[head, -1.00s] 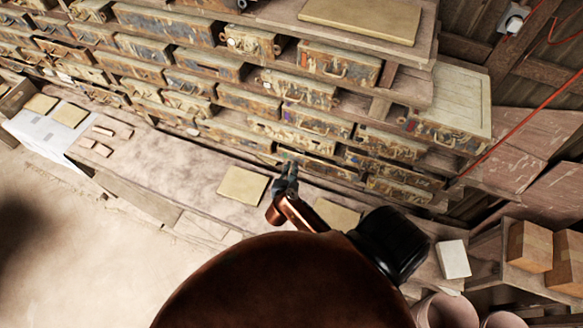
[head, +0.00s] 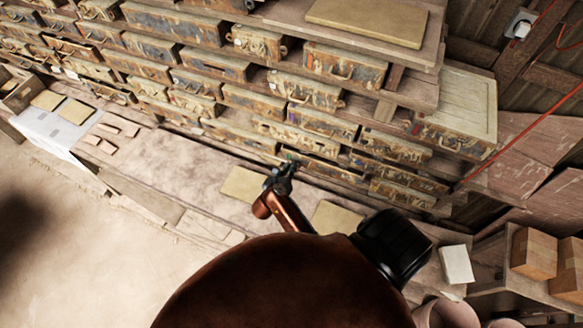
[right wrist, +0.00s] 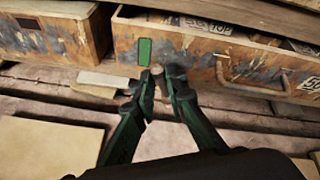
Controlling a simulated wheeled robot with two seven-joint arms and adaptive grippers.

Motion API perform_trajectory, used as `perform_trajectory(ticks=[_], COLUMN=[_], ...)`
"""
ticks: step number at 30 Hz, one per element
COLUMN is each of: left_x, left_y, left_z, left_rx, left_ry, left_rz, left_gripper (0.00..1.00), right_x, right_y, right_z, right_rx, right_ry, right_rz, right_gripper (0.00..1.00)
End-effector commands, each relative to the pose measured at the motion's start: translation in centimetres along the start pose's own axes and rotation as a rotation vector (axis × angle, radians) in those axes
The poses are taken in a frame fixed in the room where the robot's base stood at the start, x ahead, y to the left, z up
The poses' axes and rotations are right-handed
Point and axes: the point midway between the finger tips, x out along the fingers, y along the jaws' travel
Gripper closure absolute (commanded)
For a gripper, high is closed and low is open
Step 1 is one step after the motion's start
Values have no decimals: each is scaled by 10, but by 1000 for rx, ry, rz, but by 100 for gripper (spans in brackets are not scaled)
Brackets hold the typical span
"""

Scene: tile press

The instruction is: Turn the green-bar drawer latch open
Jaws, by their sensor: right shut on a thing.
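The drawer (right wrist: 205,55) is a rusty, paint-worn box front with a wire handle on its right, seen large in the right wrist view. Its green bar (right wrist: 145,51) stands upright near the left end of the front. My right gripper (right wrist: 157,78) is just below the bar, its fingertips closed around a small brownish round piece (right wrist: 157,70), which looks like the latch. The fingertips hide most of that piece. In the head view my right gripper (head: 285,170) reaches to the lowest row of drawers, at the left end of this drawer (head: 310,167). My left gripper is out of view.
A wooden bench (head: 185,165) runs below the drawers, with flat tan panels (head: 244,184) lying on it. Other worn drawers fill the shelves above and to both sides. Cardboard boxes (head: 533,253) stand at the lower right. A red cable crosses the right side.

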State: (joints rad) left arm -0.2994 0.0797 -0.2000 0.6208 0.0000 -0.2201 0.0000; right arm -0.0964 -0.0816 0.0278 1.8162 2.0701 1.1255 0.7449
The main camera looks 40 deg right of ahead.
Motion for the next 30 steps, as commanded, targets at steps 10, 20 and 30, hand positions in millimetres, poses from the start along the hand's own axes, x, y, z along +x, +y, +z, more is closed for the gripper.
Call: perform_trajectory(ticks=[10,20,30], left_x=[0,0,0], left_y=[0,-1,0], left_z=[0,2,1], left_rx=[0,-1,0], left_ry=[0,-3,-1], left_rz=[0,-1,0], left_gripper=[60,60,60], right_x=[0,0,0], right_y=[0,0,-14], right_z=[0,0,-3], right_rx=[2,2,166], right_ry=[0,0,-41], right_rz=[1,1,68], right_gripper=[76,76,76])
